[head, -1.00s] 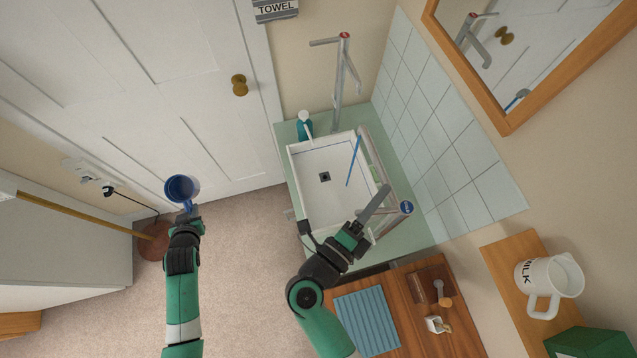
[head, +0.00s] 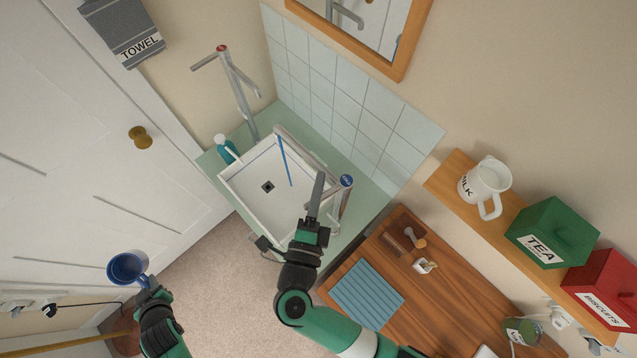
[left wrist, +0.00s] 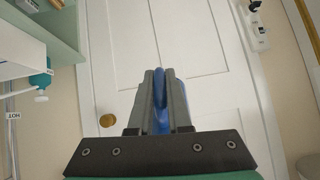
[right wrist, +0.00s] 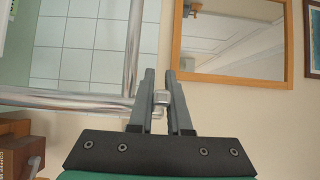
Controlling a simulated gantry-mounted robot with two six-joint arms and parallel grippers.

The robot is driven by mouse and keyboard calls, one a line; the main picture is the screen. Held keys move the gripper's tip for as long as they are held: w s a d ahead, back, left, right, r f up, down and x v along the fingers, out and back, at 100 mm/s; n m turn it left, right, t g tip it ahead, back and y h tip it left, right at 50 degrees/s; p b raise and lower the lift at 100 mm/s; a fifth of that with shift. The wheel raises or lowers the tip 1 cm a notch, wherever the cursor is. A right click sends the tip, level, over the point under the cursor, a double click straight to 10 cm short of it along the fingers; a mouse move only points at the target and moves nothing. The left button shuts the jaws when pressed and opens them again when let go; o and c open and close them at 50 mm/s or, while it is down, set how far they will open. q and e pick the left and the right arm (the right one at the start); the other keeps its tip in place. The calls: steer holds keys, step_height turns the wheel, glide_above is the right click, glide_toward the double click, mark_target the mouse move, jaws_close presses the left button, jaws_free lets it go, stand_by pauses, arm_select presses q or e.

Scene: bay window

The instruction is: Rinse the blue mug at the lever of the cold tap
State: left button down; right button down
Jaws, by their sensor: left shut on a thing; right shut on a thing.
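The blue mug (head: 126,268) is upright over the floor by the door, left of the sink. My left gripper (head: 148,285) is shut on its handle; in the left wrist view the blue handle (left wrist: 160,98) shows between the fingers. The cold tap (head: 341,204), with a blue disc on top, stands at the sink's right side. My right gripper (head: 316,198) is shut on the tap's lever, a small silver piece (right wrist: 160,98) between the fingertips in the right wrist view. A thin blue streak (head: 284,160), looking like running water, drops from the spout into the white basin (head: 262,205).
The red-topped tap (head: 238,80) and a teal soap bottle (head: 226,150) stand at the sink's back left. A wooden counter with a blue ribbed mat (head: 365,293) lies to the right. A milk jug (head: 484,186) and canisters stand on a shelf. Floor between mug and sink is clear.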

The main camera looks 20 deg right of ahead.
stand_by(0.7)
steer(key=shift+s+n+t+y, duration=0.35)
steer(key=shift+n+y, duration=0.2)
steer(key=shift+y, duration=0.25)
steer(key=shift+s+n+t+y, duration=0.3)
steer(key=shift+n+y, duration=0.25)
steer(key=shift+y, duration=0.25)
steer(key=c, duration=0.9)
jaws_free()
steer(key=shift+w, duration=0.15)
steer(key=shift+o, duration=0.2)
steer(key=v, duration=1.2)
